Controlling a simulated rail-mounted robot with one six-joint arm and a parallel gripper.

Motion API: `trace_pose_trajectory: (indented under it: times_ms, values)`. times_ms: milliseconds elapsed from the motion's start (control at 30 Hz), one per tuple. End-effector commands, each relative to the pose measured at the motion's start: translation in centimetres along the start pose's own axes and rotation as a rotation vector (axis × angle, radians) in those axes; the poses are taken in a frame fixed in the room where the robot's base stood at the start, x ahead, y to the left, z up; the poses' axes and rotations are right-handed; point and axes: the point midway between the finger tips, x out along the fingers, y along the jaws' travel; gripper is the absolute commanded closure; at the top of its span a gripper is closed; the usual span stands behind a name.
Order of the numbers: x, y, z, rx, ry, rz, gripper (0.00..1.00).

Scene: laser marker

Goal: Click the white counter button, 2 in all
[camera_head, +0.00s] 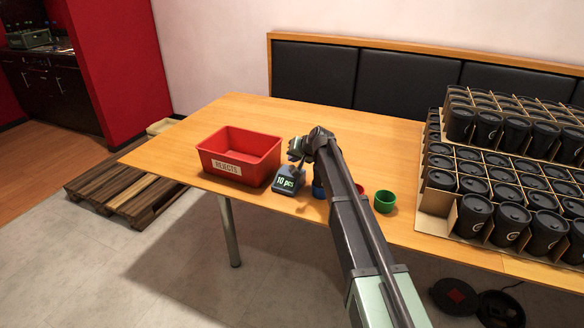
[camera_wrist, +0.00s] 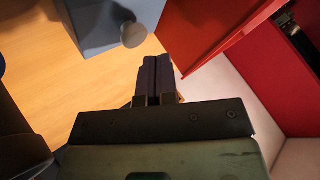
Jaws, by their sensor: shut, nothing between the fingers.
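The counter (camera_head: 287,184) is a small blue-grey box on the wooden table, with a display reading "10 pcs". It also shows at the top of the wrist view (camera_wrist: 92,22). Its round white button (camera_wrist: 133,35) shows there, just ahead and slightly left of my fingertips in the picture. In the head view I cannot make the button out. My gripper (camera_wrist: 155,60) is shut and empty, its dark fingers side by side. In the head view my gripper (camera_head: 297,150) is above and just behind the counter. Contact with the button cannot be confirmed.
A red bin (camera_head: 240,155) labelled "REJECTS" stands close left of the counter; its red side (camera_wrist: 215,30) fills the wrist view's right. A green cup (camera_head: 385,201) and partly hidden blue and red ones are to the right. Stacked crates of black cups (camera_head: 500,170) fill the table's right end.

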Motion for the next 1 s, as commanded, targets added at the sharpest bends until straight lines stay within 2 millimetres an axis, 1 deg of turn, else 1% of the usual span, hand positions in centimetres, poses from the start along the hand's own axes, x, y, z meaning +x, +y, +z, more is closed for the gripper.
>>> trace_pose_trajectory:
  times_ms: [733,1000]
  values:
    - [0.00,0.00,0.00,0.000,0.000,0.000,1.00]
    - [0.66,0.48,0.48,0.000,0.000,0.000,1.00]
